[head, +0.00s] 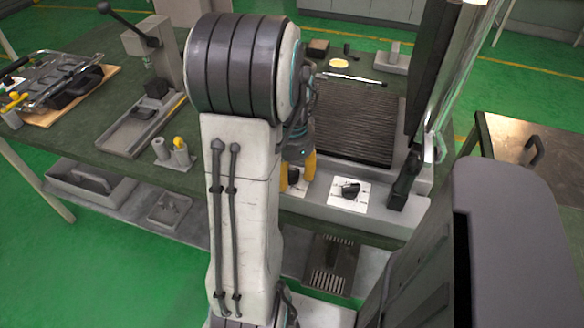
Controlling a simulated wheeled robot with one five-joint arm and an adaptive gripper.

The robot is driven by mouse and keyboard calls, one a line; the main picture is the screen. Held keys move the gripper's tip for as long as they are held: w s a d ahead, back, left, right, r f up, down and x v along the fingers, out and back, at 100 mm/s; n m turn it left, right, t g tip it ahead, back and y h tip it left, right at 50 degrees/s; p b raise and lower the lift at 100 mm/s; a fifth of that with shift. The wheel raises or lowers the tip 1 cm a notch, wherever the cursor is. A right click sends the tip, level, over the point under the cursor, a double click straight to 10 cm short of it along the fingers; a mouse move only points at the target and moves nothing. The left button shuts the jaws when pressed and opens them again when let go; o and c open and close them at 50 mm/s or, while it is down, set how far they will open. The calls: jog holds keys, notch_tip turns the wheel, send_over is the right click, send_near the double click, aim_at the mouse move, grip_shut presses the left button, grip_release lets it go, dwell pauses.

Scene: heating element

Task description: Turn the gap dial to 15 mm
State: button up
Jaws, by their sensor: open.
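A black dial (350,189) sits on a white square plate (349,203) on the front face of the grey machine with a dark ribbed bed (354,122). A second dark knob (293,175) shows partly between and behind my gripper's fingers. Labels are too small to read, so I cannot tell which is the gap dial or its setting. My gripper (297,172) has yellow fingertips and is open, pointing down at the left knob, left of the black dial. My own arm hides part of the gripper. I cannot tell whether the fingers touch the knob.
A black upright part (432,70) rises at the machine's right side. A lever press (150,55) and small grey cylinders (172,153) stand to the left on the green workbench (80,135). A brown-topped table (520,150) stands at the right. Green floor is clear at lower left.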

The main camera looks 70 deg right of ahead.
notch_tip(320, 180, up, 12)
dwell(0.6)
jog(key=shift+n, duration=0.3)
dwell(0.5)
jog(key=n, duration=0.8)
send_over(292, 172)
jog(key=a, duration=0.2)
jog(key=shift+h, duration=0.3)
jog(key=f, duration=0.4)
jog(key=shift+s+d+f, duration=0.1)
jog(key=shift+d+f, duration=0.1)
jog(key=shift+f, duration=0.15)
jog(key=w+a+r+n+t+p, duration=0.1)
jog(key=w+a+n, duration=0.3)
jog(key=a, duration=0.6)
jog(key=w+a+r+n+t+p, duration=0.1)
jog(key=w+a+r+n+p, duration=0.2)
jog(key=a+n, duration=0.5)
jog(key=w+a+r+n+t+p, duration=0.1)
jog(key=w+a+r+n+p, duration=0.2)
jog(key=a, duration=1)
jog(key=shift+w+r+n, duration=0.75)
jog(key=shift+w+n, duration=0.95)
jog(key=shift+w, duration=0.05)
